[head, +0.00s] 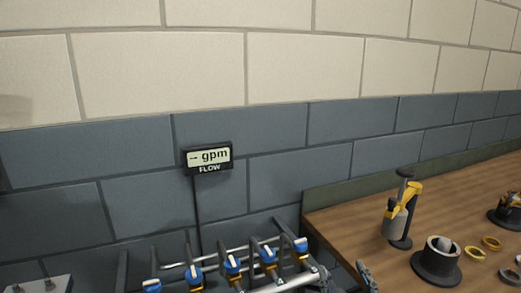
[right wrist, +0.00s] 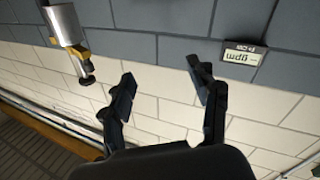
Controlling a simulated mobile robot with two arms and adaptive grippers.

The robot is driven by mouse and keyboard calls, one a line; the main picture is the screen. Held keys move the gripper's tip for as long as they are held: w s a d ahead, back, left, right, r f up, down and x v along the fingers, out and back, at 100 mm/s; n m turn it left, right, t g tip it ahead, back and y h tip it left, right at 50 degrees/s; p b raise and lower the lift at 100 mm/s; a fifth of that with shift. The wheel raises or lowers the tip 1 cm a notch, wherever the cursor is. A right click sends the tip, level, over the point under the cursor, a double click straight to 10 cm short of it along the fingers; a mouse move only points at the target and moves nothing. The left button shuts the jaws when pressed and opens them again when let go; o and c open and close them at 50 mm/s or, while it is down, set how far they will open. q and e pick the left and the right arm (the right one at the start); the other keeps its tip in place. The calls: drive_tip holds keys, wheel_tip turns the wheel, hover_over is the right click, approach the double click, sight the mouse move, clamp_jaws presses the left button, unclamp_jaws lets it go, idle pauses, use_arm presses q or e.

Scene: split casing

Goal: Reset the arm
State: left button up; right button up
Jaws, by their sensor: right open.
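My right gripper (right wrist: 163,88) is open in the right wrist view. Its two dark fingers are spread apart with nothing between them, and the block wall is behind. In the head view only a small dark tip of what looks like this gripper (head: 367,275) shows at the bottom edge, by the front left of the wooden bench (head: 340,222). My left gripper is in neither view.
Pipes with blue-topped valves (head: 232,264) are below. The bench holds a grey-and-yellow tool (head: 397,219), a black flanged cup (head: 437,263) and brass rings (head: 491,243).

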drive_tip(key=s+d+f+m+g+h, duration=0.1)
drive_tip(key=s+d+f+g, duration=0.1)
drive_tip(key=s+f+g, duration=0.45)
drive_tip(key=s+d+f+m+g+h, duration=0.1)
drive_tip(key=s+d+f+g, duration=0.15)
drive_tip(key=f, duration=0.75)
drive_tip(key=s+f+g+y, duration=0.1)
drive_tip(key=s+f+g, duration=0.2)
drive_tip(key=s+f, duration=0.35)
drive_tip(key=s+f+g+y, duration=0.1)
drive_tip(key=s+f+g, duration=0.2)
drive_tip(key=s, duration=0.6)
wheel_tip(320, 180, down, 26)
drive_tip(key=s+g, duration=0.1)
drive_tip(key=s+d+f+g, duration=0.1)
drive_tip(key=s+d+f, duration=0.1)
drive_tip(key=s+f, duration=1.3)
drive_tip(key=shift+s+d+f+n+g+h, duration=0.2)
drive_tip(key=shift+s+f+n+g+h, duration=0.15)
drive_tip(key=shift+s, duration=0.6)
